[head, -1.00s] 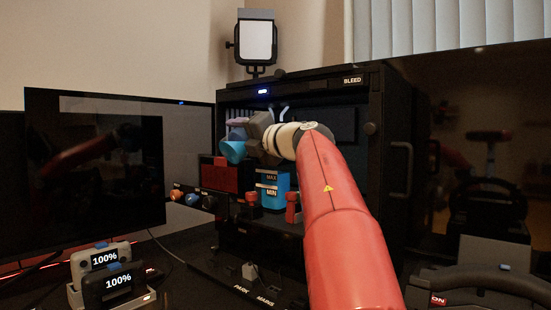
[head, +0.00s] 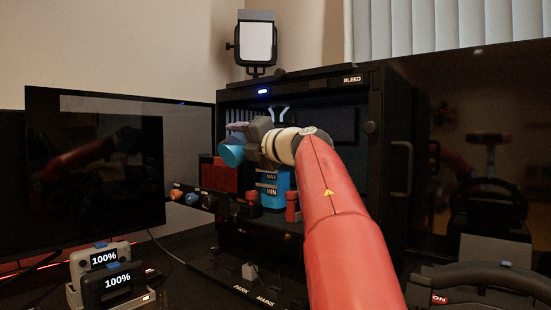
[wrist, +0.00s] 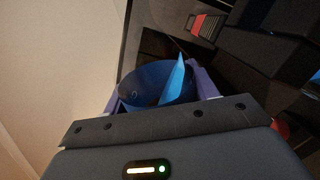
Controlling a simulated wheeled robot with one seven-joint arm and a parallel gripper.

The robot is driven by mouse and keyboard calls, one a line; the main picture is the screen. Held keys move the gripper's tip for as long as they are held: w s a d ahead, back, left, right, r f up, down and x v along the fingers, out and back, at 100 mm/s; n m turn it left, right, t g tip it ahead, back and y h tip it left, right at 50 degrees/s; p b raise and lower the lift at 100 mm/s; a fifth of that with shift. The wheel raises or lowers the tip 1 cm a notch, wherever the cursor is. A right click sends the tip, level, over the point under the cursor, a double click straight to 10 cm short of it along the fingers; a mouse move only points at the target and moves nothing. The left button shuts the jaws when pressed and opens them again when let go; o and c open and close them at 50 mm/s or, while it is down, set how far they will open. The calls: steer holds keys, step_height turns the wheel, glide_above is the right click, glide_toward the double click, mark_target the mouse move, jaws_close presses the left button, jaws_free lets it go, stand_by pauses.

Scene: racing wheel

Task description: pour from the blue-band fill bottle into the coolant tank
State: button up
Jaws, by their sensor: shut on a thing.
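My gripper (head: 240,136) is shut on the blue-band fill bottle (head: 231,153), in front of the open black cabinet. The bottle is tilted, its wide blue end toward the lower left. In the wrist view the bottle (wrist: 150,82) shows as a dark blue round opening with a lighter blue flap or lip, between two purple fingers. The coolant tank (head: 273,190), blue with MAX and MIN marks, stands in the cabinet below and right of the bottle. My gripper and wrist hide its top. I cannot see any liquid flowing.
A red block (head: 218,176) stands left of the tank, and red-capped fittings (head: 291,207) stand in front of it. Knobs (head: 192,198) sit at the cabinet's left. A dark monitor (head: 95,175) is further left, with two 100% devices (head: 117,282) below.

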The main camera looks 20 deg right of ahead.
steer(key=shift+s+a+f+m+b, duration=0.1)
steer(key=shift+f+m+b, duration=0.2)
steer(key=shift+f+b, duration=0.25)
steer(key=shift+s+a+m, duration=0.1)
steer(key=shift+a+m, duration=0.05)
steer(key=shift+m, duration=0.75)
stand_by(1.9)
steer(key=shift+a+m+p, duration=0.1)
steer(key=shift+m+p, duration=0.8)
stand_by(1.6)
steer(key=shift+r+m+p, duration=0.35)
steer(key=shift+r+m, duration=0.25)
steer(key=shift+m, duration=0.2)
stand_by(1.4)
